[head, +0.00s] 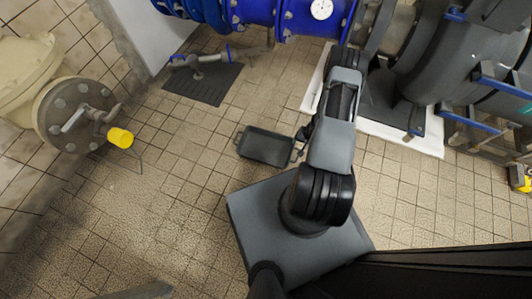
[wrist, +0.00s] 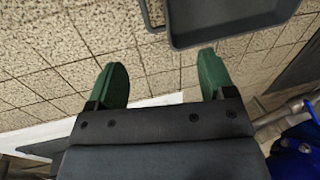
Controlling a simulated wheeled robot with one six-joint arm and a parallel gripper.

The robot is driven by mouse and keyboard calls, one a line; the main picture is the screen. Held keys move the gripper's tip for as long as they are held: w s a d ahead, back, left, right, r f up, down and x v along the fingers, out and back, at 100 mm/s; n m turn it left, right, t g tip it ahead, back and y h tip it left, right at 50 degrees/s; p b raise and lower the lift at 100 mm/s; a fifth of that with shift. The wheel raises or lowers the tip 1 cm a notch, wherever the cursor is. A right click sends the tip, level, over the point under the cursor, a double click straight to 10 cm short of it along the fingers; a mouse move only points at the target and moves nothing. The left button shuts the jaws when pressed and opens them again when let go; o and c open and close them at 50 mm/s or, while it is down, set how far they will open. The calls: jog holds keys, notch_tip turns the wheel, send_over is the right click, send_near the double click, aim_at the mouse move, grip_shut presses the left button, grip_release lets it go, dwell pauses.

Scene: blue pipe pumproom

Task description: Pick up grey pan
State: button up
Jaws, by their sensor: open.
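The grey pan (head: 266,146) is a shallow rectangular tray with a handle at each end. It lies on the tiled floor in the middle of the head view. In the wrist view part of the pan (wrist: 225,38) shows at the top, cut off by the picture edge, with a handle at its left. My gripper (wrist: 163,82) is open, its two green fingertips apart with nothing between them. The fingertips are apart from the pan in the wrist picture. In the head view my arm hides most of the gripper, near the pan's right end.
A dark mat (head: 203,84) lies on the floor behind the pan. Blue pipework (head: 262,12) runs along the back. A cream valve with a yellow handle (head: 120,138) is at the left. A large grey pump (head: 440,60) stands at the right. Bare floor surrounds the pan's left and front.

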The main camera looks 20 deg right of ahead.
jog(key=b+x, duration=0.1)
jog(key=x, duration=0.2)
jog(key=s+b+x, duration=0.1)
jog(key=x, duration=0.2)
jog(key=b+x, duration=0.1)
jog(key=x, duration=0.2)
jog(key=shift+s+d+f, duration=0.1)
jog(key=shift+f, duration=0.15)
jog(key=shift+w+b+x, duration=0.15)
jog(key=shift+b+x, duration=0.95)
jog(key=shift+x, duration=0.4)
jog(key=shift+w+b+x, duration=0.1)
jog(key=shift+b+x, duration=1)
jog(key=shift+x, duration=0.45)
jog(key=shift+d, duration=0.15)
jog(key=shift+r, duration=0.1)
jog(key=shift+c, duration=0.2)
jog(key=c, duration=1.4)
